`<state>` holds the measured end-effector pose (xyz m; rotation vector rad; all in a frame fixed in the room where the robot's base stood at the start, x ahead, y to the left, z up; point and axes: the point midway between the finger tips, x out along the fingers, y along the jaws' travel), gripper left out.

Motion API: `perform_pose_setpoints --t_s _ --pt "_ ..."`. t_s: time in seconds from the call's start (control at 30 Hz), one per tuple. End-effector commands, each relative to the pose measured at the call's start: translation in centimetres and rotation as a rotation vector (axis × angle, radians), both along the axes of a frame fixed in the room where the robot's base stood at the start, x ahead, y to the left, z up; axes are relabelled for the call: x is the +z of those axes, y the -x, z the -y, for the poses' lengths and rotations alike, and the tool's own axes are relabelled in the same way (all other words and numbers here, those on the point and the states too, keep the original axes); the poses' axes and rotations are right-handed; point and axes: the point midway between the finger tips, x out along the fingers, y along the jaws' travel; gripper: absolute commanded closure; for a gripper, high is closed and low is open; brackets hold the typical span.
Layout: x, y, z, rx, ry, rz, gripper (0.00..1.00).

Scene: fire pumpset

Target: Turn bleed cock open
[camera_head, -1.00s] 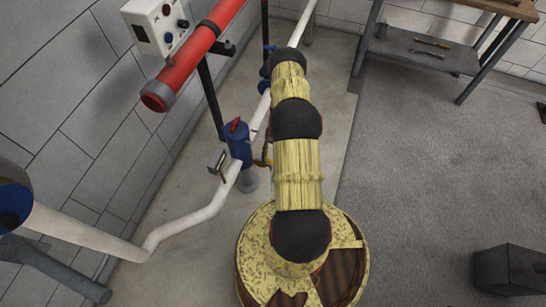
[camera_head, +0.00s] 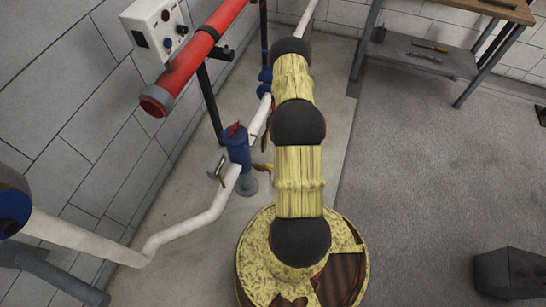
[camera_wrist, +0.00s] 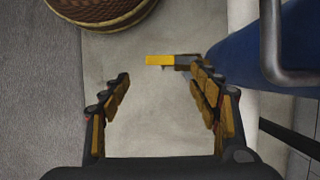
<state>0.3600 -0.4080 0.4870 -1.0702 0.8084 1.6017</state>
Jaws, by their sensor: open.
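The bleed cock's yellow handle (camera_wrist: 159,60) is in the upper middle of the wrist view, on a grey stem that reaches left from the blue cylinder. In the head view a small yellow lever (camera_head: 262,167) shows at the right side of the blue cylinder (camera_head: 237,148). My gripper (camera_wrist: 158,80) is open and empty. Its two fingers stand left and right in the wrist view, and the handle lies just past their tips, nearer the right one. Whether the right fingertip touches the stem I cannot tell. My arm hides most of the gripper in the head view.
The blue cylinder (camera_wrist: 265,50) and a grey curved bar (camera_wrist: 272,45) are close on the right in the wrist view. A white pipe (camera_head: 190,226) and red pipe (camera_head: 195,55) run along the wall.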

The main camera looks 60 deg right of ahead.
Motion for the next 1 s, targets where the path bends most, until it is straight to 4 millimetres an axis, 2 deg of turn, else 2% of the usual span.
perform_pose_setpoints --t_s 0.1,0.3,1.0 --pt "1.9 -0.2 0.8 0.001 0.001 0.002 0.38" --pt "3.6 -0.4 1.4 0.001 0.000 0.000 0.38" --pt "3.9 -0.4 1.5 0.005 -0.001 0.002 0.38"
